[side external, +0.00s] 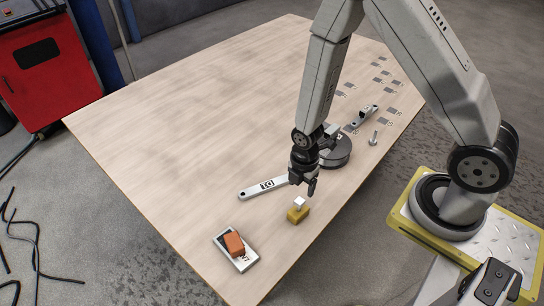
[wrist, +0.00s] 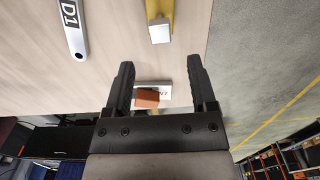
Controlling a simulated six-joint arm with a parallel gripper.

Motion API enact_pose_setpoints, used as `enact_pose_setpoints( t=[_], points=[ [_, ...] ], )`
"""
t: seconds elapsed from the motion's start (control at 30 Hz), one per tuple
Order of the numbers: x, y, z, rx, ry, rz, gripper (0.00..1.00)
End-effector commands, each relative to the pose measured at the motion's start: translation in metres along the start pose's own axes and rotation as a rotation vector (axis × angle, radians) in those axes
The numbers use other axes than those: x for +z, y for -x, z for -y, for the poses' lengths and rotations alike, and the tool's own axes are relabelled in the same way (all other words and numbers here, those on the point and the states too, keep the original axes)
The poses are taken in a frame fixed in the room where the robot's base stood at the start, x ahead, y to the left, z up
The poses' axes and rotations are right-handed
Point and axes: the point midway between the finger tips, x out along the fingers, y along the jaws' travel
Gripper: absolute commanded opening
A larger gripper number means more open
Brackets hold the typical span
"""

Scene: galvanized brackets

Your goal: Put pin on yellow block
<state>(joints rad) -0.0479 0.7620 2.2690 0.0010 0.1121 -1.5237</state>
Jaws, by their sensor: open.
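The yellow block (side external: 297,216) sits near the table's front right edge, with a small pale square-ended piece (side external: 299,202) on top. In the wrist view the yellow block (wrist: 160,9) and its pale piece (wrist: 160,33) show at the top. A small silver cylinder (side external: 374,138), which looks like a pin, stands near the right table edge; I cannot be sure it is the pin. My gripper (side external: 311,186) is above the table, just behind the yellow block. In the wrist view my gripper (wrist: 160,65) is open, with nothing between its fingers.
An orange block (side external: 234,243) lies on a pale plate (side external: 246,262) at the front. A flat bar marked D1 (side external: 255,189) lies left of my gripper. A dark round disc (side external: 337,152) and another bracket (side external: 364,118) are behind. The table's left half is clear.

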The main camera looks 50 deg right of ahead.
Motion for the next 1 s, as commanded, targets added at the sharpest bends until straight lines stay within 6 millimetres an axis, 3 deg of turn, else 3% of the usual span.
enact_pose_setpoints(
  t=[0.4,1.0],
  points=[
    [0.000,0.038,0.000,0.001,0.000,0.000,0.73],
    [0.000,0.045,0.000,0.000,0.000,0.000,0.73]
  ],
)
